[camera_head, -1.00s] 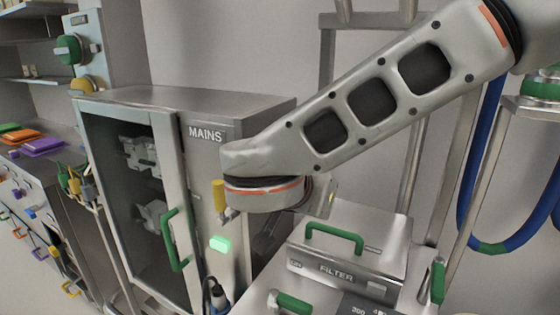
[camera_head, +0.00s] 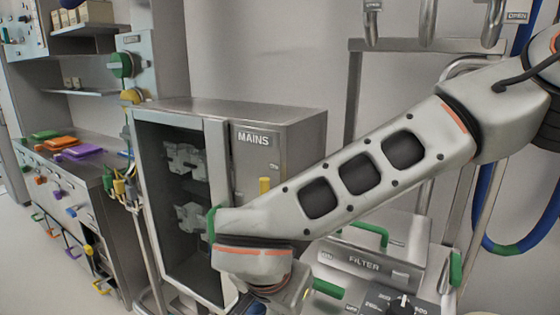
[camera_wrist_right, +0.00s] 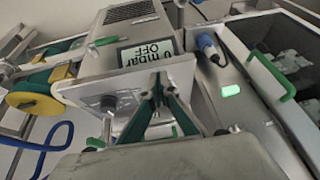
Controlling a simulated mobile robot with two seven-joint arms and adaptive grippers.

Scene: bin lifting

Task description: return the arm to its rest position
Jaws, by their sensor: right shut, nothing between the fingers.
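My right arm (camera_head: 370,175) reaches in from the right in the head view, its forearm sloping down to the left in front of the MAINS cabinet. Its wrist is at the bottom of that view and its gripper is out of sight there. In the right wrist view my right gripper (camera_wrist_right: 160,98) shows dark green fingers drawn together, with nothing between them. It appears in front of a grey unit with a display reading "0 mbar OFF" (camera_wrist_right: 150,50). My left gripper is in neither view.
The MAINS cabinet (camera_head: 285,112) stands behind my forearm. The FILTER box (camera_head: 365,264) with a green handle is just below the forearm. A bench with coloured trays (camera_head: 85,150) is at the left. Metal pipes and a blue hose (camera_head: 510,245) are at the right.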

